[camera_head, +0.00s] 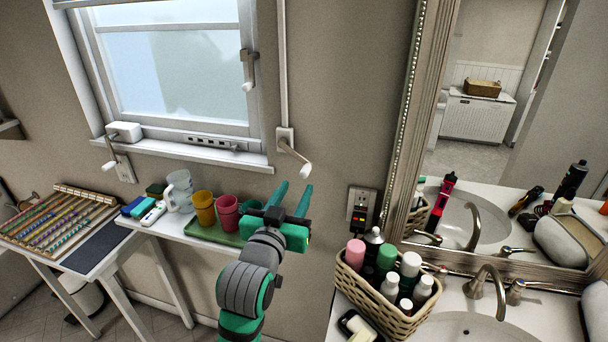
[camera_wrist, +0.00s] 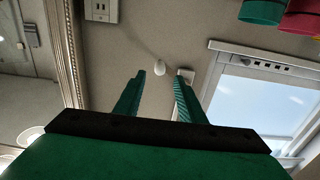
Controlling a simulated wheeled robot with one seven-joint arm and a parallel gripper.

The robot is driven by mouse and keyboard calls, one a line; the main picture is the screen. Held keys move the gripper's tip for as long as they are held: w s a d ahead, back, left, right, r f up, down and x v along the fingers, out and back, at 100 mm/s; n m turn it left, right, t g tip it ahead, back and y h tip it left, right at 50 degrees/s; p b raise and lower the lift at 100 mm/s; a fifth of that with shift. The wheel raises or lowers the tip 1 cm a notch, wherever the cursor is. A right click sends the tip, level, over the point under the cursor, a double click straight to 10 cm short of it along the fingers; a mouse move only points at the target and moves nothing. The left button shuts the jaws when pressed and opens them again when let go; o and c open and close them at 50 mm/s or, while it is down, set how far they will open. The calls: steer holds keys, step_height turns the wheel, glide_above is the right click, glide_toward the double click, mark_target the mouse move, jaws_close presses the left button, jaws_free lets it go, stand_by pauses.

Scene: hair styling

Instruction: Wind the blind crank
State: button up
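A wall crank (camera_head: 296,153) sits right of the window, on a small plate below a long vertical strip. Its arm slopes down right to a white knob (camera_head: 306,170). My gripper (camera_head: 293,191) is open and empty, with its green fingers pointing up just below this knob. In the wrist view, the knob (camera_wrist: 160,68) shows between the open fingertips (camera_wrist: 160,78), seemingly beyond them; I see no contact. The crank's plate (camera_wrist: 186,75) is partly hidden by one finger there. A second crank with a white knob (camera_head: 109,166) is at the window's lower left.
The window (camera_head: 180,70) has a handle (camera_head: 248,70) and a projecting sill. Below are a green tray (camera_head: 213,236), yellow cup (camera_head: 204,208) and red cup (camera_head: 228,213). At right are an outlet (camera_head: 361,208), framed mirror (camera_head: 408,110) and bottle basket (camera_head: 350,285). The wall around the crank is clear.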

mark_target(303, 176)
steer(key=x, duration=0.7)
steer(key=shift+w+d, duration=0.1)
steer(key=shift+w, duration=0.2)
jaws_close()
